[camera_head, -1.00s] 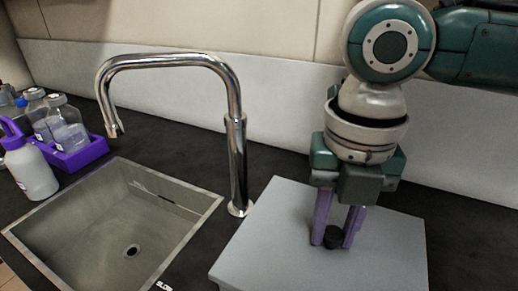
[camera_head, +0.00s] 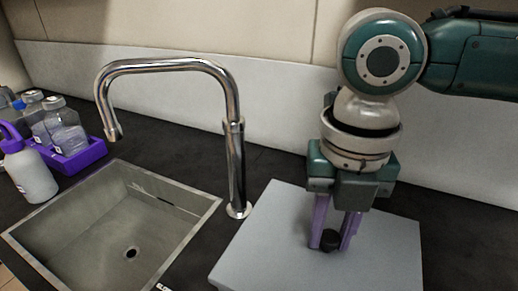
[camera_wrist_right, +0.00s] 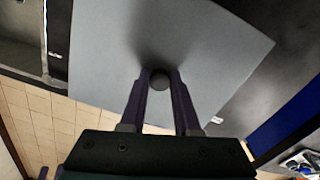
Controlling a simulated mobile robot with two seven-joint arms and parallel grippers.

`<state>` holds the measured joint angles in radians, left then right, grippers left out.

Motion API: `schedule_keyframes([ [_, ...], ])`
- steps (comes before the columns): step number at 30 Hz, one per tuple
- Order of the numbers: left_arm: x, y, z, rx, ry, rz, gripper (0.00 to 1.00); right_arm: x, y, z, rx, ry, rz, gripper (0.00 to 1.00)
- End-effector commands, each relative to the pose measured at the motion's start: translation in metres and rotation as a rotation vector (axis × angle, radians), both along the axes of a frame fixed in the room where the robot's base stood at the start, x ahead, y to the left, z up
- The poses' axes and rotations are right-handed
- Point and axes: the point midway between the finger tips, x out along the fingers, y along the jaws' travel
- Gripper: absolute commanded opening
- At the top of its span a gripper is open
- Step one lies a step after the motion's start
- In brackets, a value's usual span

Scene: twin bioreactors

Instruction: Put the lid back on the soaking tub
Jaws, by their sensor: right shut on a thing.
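The lid (camera_head: 275,235) is a flat light-grey panel with a small round black knob (camera_head: 330,240) on top, at the right of the sink in the head view. My right gripper (camera_head: 331,238) points down with its purple fingers closed on either side of the knob. In the right wrist view the lid (camera_wrist_right: 215,50) lies under the fingers, and the knob (camera_wrist_right: 160,80) sits between the fingertips. The soaking tub cannot be made out; the lid hides what is beneath it. My left gripper is not in view.
A steel sink (camera_head: 60,225) is at the left, with a tall chrome faucet (camera_head: 236,160) between it and the lid. A purple rack (camera_head: 85,157) with bottles and a white wash bottle (camera_head: 32,175) stand at far left. A wall runs behind the dark counter.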

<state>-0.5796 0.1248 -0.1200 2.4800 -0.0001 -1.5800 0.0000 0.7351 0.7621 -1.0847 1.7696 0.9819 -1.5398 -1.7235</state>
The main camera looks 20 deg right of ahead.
Motion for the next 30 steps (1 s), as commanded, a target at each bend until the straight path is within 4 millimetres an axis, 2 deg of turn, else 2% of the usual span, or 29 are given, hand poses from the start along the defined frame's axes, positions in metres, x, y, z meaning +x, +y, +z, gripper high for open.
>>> schedule_keyframes([
  [30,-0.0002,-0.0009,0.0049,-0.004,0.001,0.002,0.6,0.0002,0.0005,-0.003,0.001,-0.001,0.001,0.0],
])
